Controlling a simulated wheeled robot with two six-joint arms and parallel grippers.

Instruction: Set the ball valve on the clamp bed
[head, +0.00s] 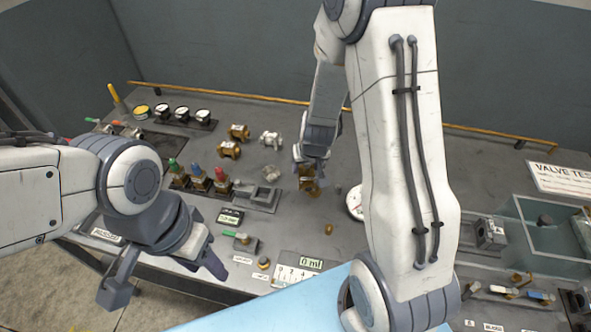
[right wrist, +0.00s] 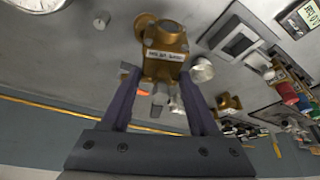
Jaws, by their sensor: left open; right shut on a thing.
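My right gripper (head: 314,160) is shut on a brass valve body (head: 308,181). In the right wrist view the brass valve (right wrist: 165,48) sits between the two finger ends, with a white label facing the camera; its lettering is too small to read. I cannot tell whether it touches the bench. A grey fixture with a square recess (head: 262,196) lies left of the held valve and may be the clamp bed; it also shows in the right wrist view (right wrist: 236,42). My left gripper (head: 166,279) is open and empty at the bench's front left.
Valves with green, blue and red tops (head: 199,182) stand left of the grey fixture. Other brass valves (head: 229,150) and dial gauges (head: 182,114) are behind. A glass tank (head: 548,250) stands at right. My right arm hides part of the bench.

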